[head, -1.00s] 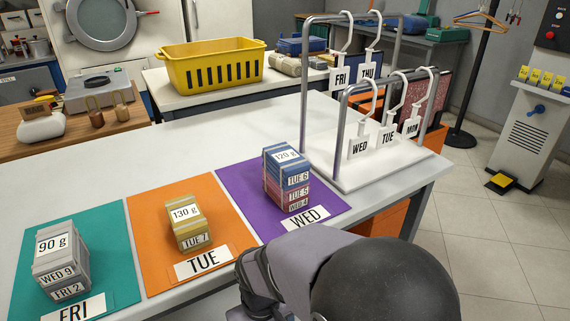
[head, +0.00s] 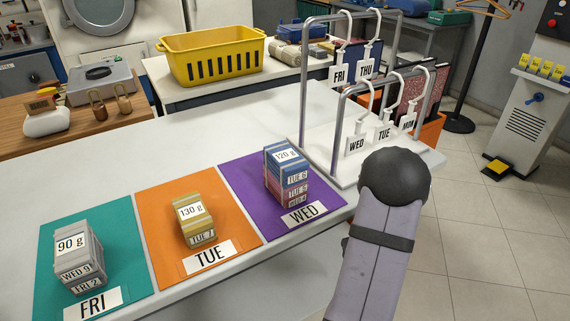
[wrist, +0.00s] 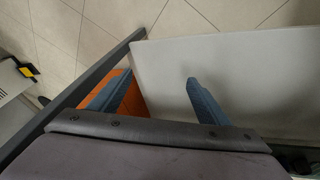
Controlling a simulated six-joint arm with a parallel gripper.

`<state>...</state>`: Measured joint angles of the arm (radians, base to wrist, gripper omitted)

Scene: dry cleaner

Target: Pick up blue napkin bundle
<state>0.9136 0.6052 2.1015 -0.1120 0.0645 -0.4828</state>
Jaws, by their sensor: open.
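The blue napkin bundle (head: 286,159) is the top layer of a stack on the purple WED mat (head: 243,189). It carries a "120 g" card on top and a "TUE 6" label in front. A pink bundle (head: 295,190) lies under it, above a lower layer labelled "WED 4". My gripper (wrist: 152,92) is open and empty in the wrist view, with two blue-grey fingers apart, over a white surface's edge and an orange thing below. The bundle does not show there. In the head view my arm stands at the right, and my fingers are not visible.
A metal rack (head: 304,100) with hanging day tags stands just behind and right of the stack. A yellow bundle (head: 191,219) sits on the orange TUE mat (head: 157,240), and grey bundles (head: 80,258) on the green FRI mat (head: 50,232). The white table (head: 200,130) is clear behind the mats.

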